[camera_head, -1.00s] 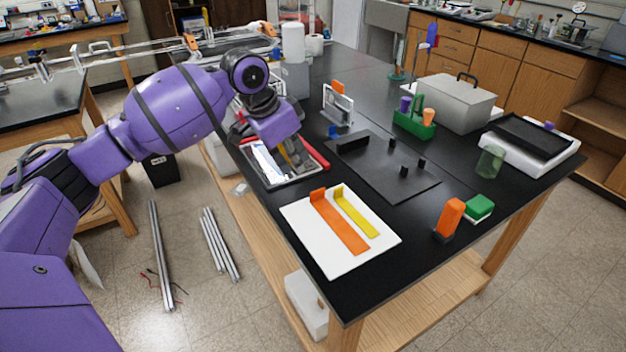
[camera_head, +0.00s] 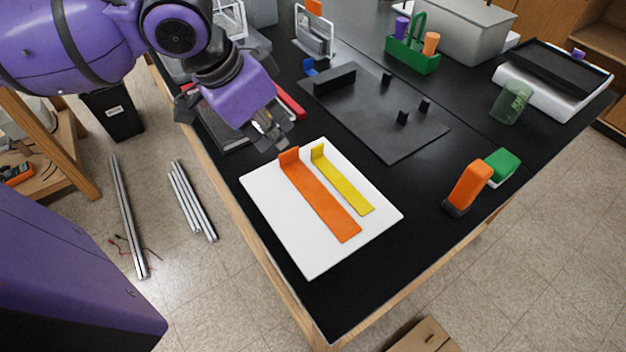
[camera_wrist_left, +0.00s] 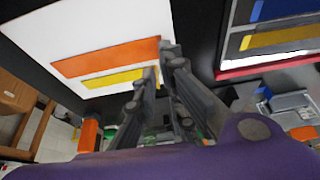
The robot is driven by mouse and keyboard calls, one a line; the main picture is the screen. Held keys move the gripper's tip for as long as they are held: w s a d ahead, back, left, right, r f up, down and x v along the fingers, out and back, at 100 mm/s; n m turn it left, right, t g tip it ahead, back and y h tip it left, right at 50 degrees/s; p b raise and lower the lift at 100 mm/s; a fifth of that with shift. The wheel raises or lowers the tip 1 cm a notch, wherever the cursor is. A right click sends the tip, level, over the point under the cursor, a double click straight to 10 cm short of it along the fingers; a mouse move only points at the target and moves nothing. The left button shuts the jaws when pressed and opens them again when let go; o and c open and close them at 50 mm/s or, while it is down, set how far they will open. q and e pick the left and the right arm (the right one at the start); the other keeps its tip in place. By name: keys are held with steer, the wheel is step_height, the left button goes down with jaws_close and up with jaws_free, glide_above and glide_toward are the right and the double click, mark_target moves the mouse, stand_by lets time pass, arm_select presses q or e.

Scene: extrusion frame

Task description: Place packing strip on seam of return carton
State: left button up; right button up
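An orange strip (camera_head: 322,200) and a shorter yellow strip (camera_head: 343,182), each with an upturned end tab, lie side by side on a white board (camera_head: 312,260). Which one is the packing strip I cannot tell. My left gripper (camera_head: 272,135) is open and empty, just beyond the board's far left corner, near the orange tab. In the left wrist view, its fingers (camera_wrist_left: 164,75) are apart near the ends of the orange strip (camera_wrist_left: 108,57) and yellow strip (camera_wrist_left: 115,79). A brown box (camera_head: 424,338), perhaps the carton, shows partly at the bottom edge. My right gripper is out of view.
A dark mat (camera_head: 390,145) with small black blocks lies beyond the board. An orange upright object (camera_head: 468,186) and a green-topped block (camera_head: 502,166) stand to the right. A red-edged tray (camera_wrist_left: 270,62) holds blue and yellow pieces. The near table corner is clear.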

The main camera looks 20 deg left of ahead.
mark_target(287, 152)
arm_select(q)
steer(key=x, duration=0.2)
steer(key=b+x, duration=0.1)
steer(key=x, duration=0.2)
steer(key=shift+a+f, duration=0.15)
steer(key=shift+a, duration=0.05)
steer(key=shift+w+d+f, duration=0.1)
steer(key=shift+w+f, duration=0.05)
steer(key=shift+f, duration=0.2)
jaws_close()
steer(key=shift+r+p, duration=0.3)
steer(key=shift+r, duration=0.2)
step_height(287, 152, up, 4)
steer(key=p, duration=0.3)
steer(key=shift+d+f, duration=0.1)
steer(key=shift+f, duration=0.1)
steer(key=s+d+r+p, duration=0.6)
steer(key=s+r+p, duration=0.2)
steer(key=s, duration=0.4)
steer(key=shift+s+r+p, duration=0.15)
steer(key=shift+s+p, duration=0.1)
steer(key=shift+p, duration=0.65)
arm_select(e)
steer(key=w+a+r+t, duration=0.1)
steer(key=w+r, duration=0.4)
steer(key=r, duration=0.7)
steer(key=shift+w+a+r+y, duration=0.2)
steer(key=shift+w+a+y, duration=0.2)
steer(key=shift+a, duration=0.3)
